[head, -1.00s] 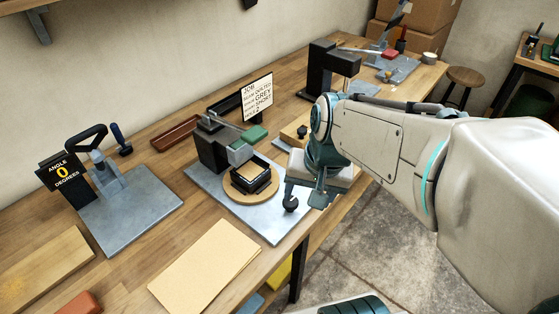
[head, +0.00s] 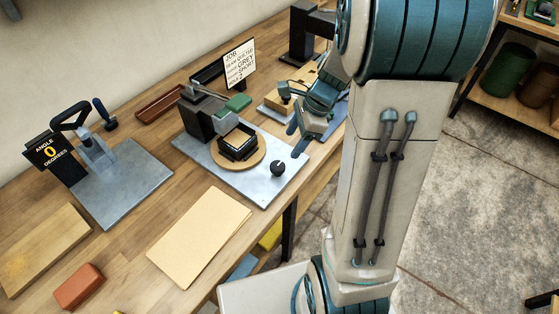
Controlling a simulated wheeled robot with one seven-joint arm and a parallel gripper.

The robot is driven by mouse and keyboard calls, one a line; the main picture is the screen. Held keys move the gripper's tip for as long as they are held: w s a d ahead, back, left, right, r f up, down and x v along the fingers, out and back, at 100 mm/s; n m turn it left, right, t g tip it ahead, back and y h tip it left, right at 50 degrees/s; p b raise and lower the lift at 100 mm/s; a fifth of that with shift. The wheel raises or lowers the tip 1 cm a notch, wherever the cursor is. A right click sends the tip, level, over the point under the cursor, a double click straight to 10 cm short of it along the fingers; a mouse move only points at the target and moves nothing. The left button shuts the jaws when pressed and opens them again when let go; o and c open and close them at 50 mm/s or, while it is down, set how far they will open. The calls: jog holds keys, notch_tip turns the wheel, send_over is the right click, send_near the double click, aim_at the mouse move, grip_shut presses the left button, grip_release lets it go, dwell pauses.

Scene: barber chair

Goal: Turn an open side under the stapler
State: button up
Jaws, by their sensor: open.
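The stapler (head: 195,118) is a black post with a grey arm and a green pad (head: 238,103), on a grey base plate (head: 265,190). Under and in front of its head is a round wooden turntable (head: 222,160) carrying a black square frame (head: 240,152) with a pale inside. The frame's corners and sides show, but I cannot tell which side is open. A black knob (head: 278,168) stands on the plate's front right corner. My gripper (head: 292,108) is open and empty, to the right of the turntable and apart from it, beyond the knob.
A job sign (head: 239,64) stands behind the stapler. A clamp with an angle sign (head: 49,152) reading 0 is at left. A pale board (head: 200,236) lies in front, with a red block (head: 79,287) at the front left. A wooden block fixture (head: 275,104) is close behind my gripper.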

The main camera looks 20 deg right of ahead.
aim_at(278, 166)
jog(key=x, duration=1)
jog(key=shift+f, duration=0.2)
jog(key=c, duration=1)
